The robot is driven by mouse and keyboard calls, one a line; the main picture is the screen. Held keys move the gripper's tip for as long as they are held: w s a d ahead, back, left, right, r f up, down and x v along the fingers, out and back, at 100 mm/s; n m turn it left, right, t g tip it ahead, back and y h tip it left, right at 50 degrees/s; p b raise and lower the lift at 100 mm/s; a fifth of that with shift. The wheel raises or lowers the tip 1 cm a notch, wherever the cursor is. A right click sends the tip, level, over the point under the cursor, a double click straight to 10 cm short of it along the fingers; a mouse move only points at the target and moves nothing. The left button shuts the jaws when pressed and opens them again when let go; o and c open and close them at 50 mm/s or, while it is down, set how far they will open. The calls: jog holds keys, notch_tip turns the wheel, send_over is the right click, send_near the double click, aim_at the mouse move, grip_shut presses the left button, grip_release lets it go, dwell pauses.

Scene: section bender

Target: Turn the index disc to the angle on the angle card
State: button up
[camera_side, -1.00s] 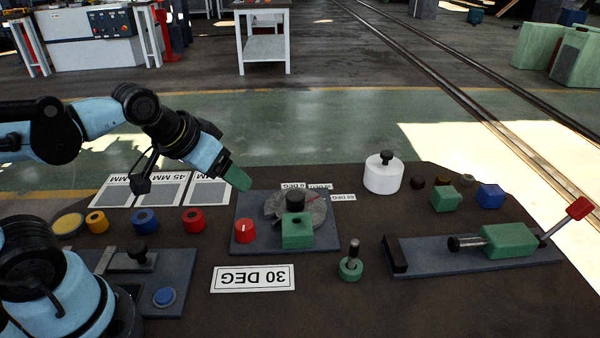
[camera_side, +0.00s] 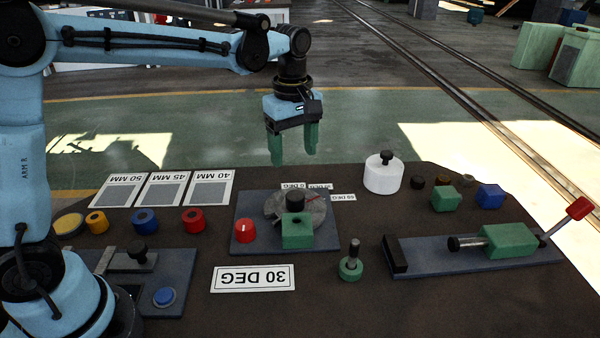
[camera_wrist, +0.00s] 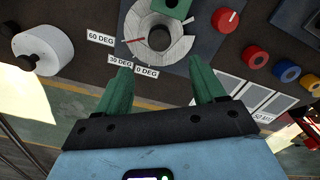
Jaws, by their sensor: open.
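The index disc (camera_side: 279,207) is a grey round plate with a black centre knob (camera_side: 295,200), on a dark base plate (camera_side: 243,240). It also shows in the wrist view (camera_wrist: 176,51), where a red pointer line lies nearest the 60 DEG label (camera_wrist: 101,38). Labels for 30 DEG (camera_wrist: 120,60) and 0 DEG (camera_wrist: 147,72) stand beside it. The angle card (camera_side: 253,279) reads 30 DEG and appears upside down. My gripper (camera_side: 292,160) points down, open and empty, above and behind the disc. A green block (camera_side: 297,233) stands in front of the knob.
A red knob (camera_side: 244,231) sits on the same plate. A white cylinder (camera_side: 383,176), a green-based peg (camera_side: 351,262) and a clamp with a red-ended lever (camera_side: 508,241) stand to the right. Coloured rings (camera_side: 145,220) and size cards (camera_side: 163,190) are at left.

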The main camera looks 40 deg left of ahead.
aim_at(295, 195)
notch_tip(295, 195, down, 12)
jog(key=shift+w+f, duration=0.1)
dwell(0.5)
grip_shut()
dwell(0.4)
